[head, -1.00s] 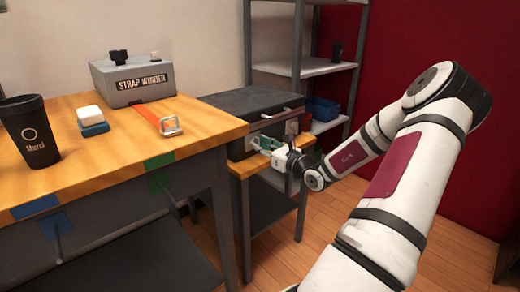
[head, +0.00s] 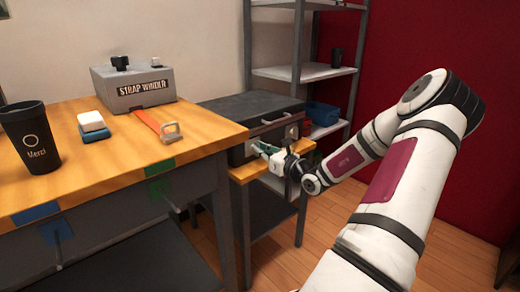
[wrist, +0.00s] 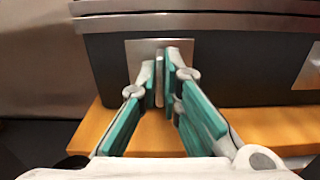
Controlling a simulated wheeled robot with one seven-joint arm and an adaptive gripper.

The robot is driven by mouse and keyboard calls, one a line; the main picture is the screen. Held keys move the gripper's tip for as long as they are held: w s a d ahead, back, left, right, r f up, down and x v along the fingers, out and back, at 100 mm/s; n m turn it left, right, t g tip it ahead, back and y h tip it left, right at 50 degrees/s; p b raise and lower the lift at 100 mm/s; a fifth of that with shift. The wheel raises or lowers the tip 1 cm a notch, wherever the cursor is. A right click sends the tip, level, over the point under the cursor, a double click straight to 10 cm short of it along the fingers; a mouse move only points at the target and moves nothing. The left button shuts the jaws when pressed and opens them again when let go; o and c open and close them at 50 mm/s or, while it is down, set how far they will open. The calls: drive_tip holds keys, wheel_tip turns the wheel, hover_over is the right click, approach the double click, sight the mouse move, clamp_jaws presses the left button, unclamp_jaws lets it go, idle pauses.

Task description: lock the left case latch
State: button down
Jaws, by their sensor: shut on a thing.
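The dark grey case (head: 240,108) with a metal rim sits on a small wooden-topped stand behind the near table. In the wrist view its front wall (wrist: 235,65) fills the upper part. The left case latch (wrist: 160,72) is a narrow metal piece on a square plate. My gripper (wrist: 162,88), with green pads, is shut on this latch from the front. The fingers hide part of the latch, so its exact position is unclear. In the head view my gripper (head: 262,150) is at the case's front left.
A second latch plate (wrist: 309,68) is at the right edge of the wrist view. The stand's wooden top (wrist: 270,128) lies below my fingers. The near table (head: 205,125) holds a strap winder (head: 135,88) and a black cup (head: 30,135). Shelves (head: 305,72) stand behind.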

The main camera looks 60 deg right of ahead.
drive_tip(key=shift+r+p, duration=0.1)
drive_tip(key=shift+p, duration=0.3)
drive_tip(key=m+p, duration=0.3)
drive_tip(key=p, duration=0.3)
drive_tip(key=shift+r, duration=0.1)
drive_tip(key=m+p, duration=0.5)
drive_tip(key=p, duration=0.2)
drive_tip(key=shift+s+d+p, duration=0.1)
drive_tip(key=shift+p, duration=0.2)
drive_tip(key=m+p, duration=0.2)
drive_tip(key=m, duration=0.1)
drive_tip(key=m+p, duration=0.1)
drive_tip(key=p, duration=0.1)
drive_tip(key=shift+f+m, duration=0.3)
drive_tip(key=shift+m, duration=0.1)
drive_tip(key=m+p, duration=0.1)
drive_tip(key=m, duration=0.1)
drive_tip(key=m+p, duration=0.1)
drive_tip(key=m, duration=0.1)
drive_tip(key=shift+d+f+m, duration=0.1)
drive_tip(key=shift+f+m, duration=0.1)
drive_tip(key=shift+m, duration=0.2)
drive_tip(key=c, duration=1.8)
unclamp_jaws()
drive_tip(key=shift+o, duration=0.2)
